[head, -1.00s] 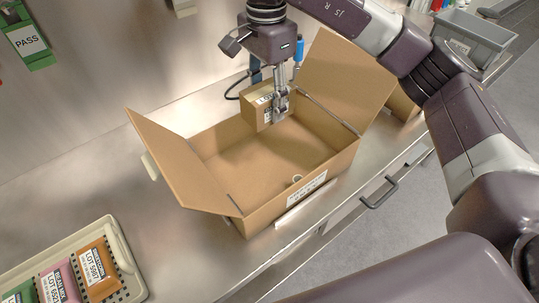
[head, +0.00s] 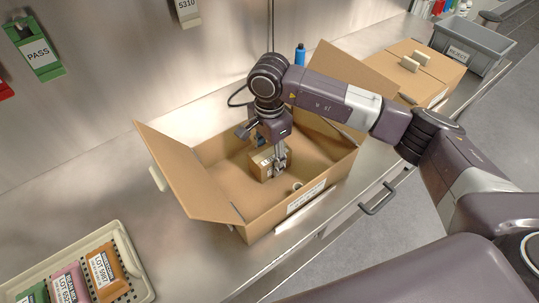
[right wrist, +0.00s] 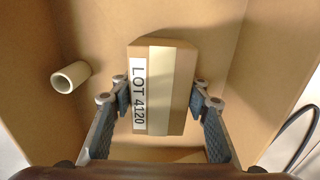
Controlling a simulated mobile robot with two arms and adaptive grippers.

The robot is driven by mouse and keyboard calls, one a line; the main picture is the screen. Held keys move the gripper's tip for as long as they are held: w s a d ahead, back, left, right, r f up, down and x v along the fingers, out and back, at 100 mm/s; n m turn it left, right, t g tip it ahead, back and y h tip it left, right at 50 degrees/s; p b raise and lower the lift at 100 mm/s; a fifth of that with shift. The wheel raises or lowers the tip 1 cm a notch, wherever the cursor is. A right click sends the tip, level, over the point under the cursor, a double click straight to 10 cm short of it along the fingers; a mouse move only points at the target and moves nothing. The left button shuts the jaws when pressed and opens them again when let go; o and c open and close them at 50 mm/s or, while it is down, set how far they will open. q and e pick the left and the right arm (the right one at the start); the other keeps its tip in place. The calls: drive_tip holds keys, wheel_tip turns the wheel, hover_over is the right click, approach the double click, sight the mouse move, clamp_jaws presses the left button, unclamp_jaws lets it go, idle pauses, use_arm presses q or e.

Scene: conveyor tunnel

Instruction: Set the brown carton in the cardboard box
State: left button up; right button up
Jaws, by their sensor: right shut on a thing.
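The brown carton (head: 262,164) is a small box with a white label; in the right wrist view (right wrist: 165,88) the label reads LOT 4120. My right gripper (head: 280,166) is shut on it, with one finger on each side. The carton is inside the open cardboard box (head: 265,221), low and near its floor; I cannot tell whether it touches the floor. The cardboard box stands on the steel bench with side flaps spread out. My left gripper is not in view.
A small pale tube (right wrist: 70,77) lies on the box floor beside the carton. A tray (head: 128,252) with colored packets sits at the lower left. A closed carton (head: 421,70) and a grey bin (head: 470,43) stand at the upper right. A blue bottle (head: 300,55) stands behind the box.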

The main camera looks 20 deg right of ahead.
drive_tip(key=shift+w, duration=0.1)
drive_tip(key=shift+f+b, duration=0.15)
drive_tip(key=shift+b, duration=0.15)
drive_tip(key=o, duration=1.4)
drive_tip(key=shift+o, duration=0.2)
